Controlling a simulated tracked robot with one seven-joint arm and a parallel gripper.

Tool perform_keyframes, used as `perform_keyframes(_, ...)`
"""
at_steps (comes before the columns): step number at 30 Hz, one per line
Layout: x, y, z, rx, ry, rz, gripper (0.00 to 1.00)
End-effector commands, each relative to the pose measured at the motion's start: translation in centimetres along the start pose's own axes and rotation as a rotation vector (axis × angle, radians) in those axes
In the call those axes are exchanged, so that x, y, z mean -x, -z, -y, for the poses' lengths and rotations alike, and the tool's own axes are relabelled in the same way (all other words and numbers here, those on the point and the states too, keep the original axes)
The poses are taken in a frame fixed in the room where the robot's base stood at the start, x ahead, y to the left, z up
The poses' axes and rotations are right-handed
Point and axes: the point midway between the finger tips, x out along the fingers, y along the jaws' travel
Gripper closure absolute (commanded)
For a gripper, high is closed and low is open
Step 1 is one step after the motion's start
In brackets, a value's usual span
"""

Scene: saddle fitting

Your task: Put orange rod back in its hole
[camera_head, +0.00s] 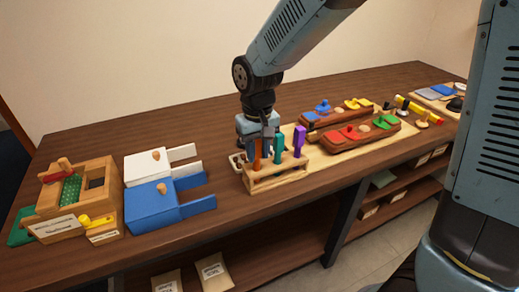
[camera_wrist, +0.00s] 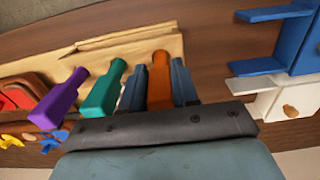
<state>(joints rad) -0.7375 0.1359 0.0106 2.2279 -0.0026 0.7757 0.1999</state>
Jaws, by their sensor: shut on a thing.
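The orange rod (camera_head: 257,154) stands about upright at the left end of the wooden rack (camera_head: 282,180). My gripper (camera_head: 262,142) points down over that end and is shut on the rod. In the wrist view the orange rod (camera_wrist: 159,75) shows between the two grey-blue fingers (camera_wrist: 158,90). I cannot tell whether the rod's lower end is in a hole, as the hole is hidden. A teal rod (camera_head: 278,150) and a purple rod (camera_head: 299,143) stand in the rack to the right of it.
White (camera_head: 148,165) and blue (camera_head: 155,199) boxes lie left of the rack. A wooden box with a green part (camera_head: 72,190) stands at the far left. Brown trays with coloured pieces (camera_head: 345,138) lie behind and right. Bare table (camera_head: 225,215) shows left of the rack.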

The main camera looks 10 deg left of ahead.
Motion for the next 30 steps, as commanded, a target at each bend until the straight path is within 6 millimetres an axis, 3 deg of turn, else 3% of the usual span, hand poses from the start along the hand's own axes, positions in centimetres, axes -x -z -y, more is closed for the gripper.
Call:
perform_keyframes(1,0.0,0.0,0.0,0.000,0.000,0.000,0.92)
perform_keyframes(2,0.0,0.0,0.0,0.000,0.000,0.000,0.69)
perform_keyframes(11,0.0,0.0,0.0,0.000,0.000,0.000,0.41)
perform_keyframes(22,0.8,0.0,0.0,0.000,0.000,-0.001,0.41)
perform_keyframes(30,5.4,0.2,-0.1,-0.001,0.001,-0.005,0.41)
